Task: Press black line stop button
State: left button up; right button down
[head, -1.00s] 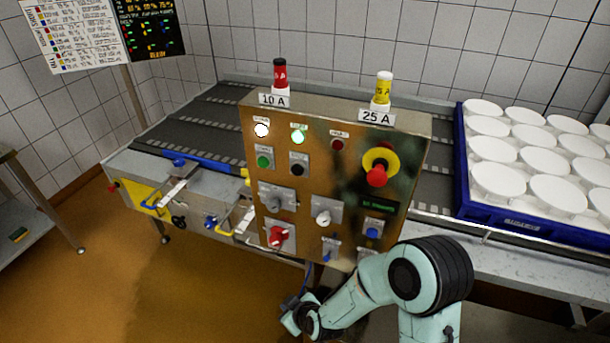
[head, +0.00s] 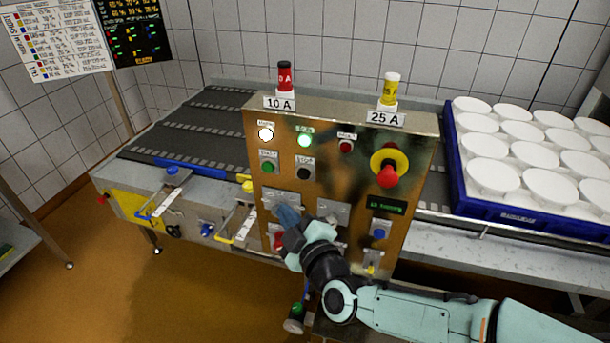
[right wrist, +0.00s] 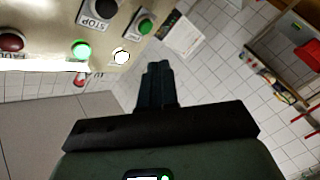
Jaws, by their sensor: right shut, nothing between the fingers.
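The black stop button (head: 304,173) sits on the upright metal control panel (head: 350,140), right of the green start button (head: 268,168). In the right wrist view the black button (right wrist: 106,9) shows at the top left edge above its STOP label, with the green start button (right wrist: 145,25) beside it. My right gripper (head: 287,215) is in front of the panel, below the black button and apart from it. Its fingers (right wrist: 158,75) are shut and empty. It hides part of the panel's lower switches. My left gripper is not in view.
A red-and-yellow emergency knob (head: 388,175) stands out on the panel's right. Red (head: 285,77) and yellow (head: 390,90) fuses stand on top. A dark conveyor (head: 195,125) runs behind. A blue crate (head: 475,212) of white moulds is at right.

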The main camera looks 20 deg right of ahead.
aim_at(304, 174)
pick_arm(q)
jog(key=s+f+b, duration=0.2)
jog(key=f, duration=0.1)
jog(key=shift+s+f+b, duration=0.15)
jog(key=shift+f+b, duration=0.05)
jog(key=shift+b, duration=0.1)
pick_arm(e)
jog(key=w+d, duration=0.5)
jog(key=w, duration=0.2)
jog(key=shift+w, duration=0.15)
dwell(1.7)
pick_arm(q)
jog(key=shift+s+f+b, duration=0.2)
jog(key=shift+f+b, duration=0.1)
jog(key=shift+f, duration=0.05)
pick_arm(e)
jog(key=shift+w+d+f, duration=0.1)
jog(key=shift+w+d, duration=0.15)
jog(key=shift+w, duration=0.1)
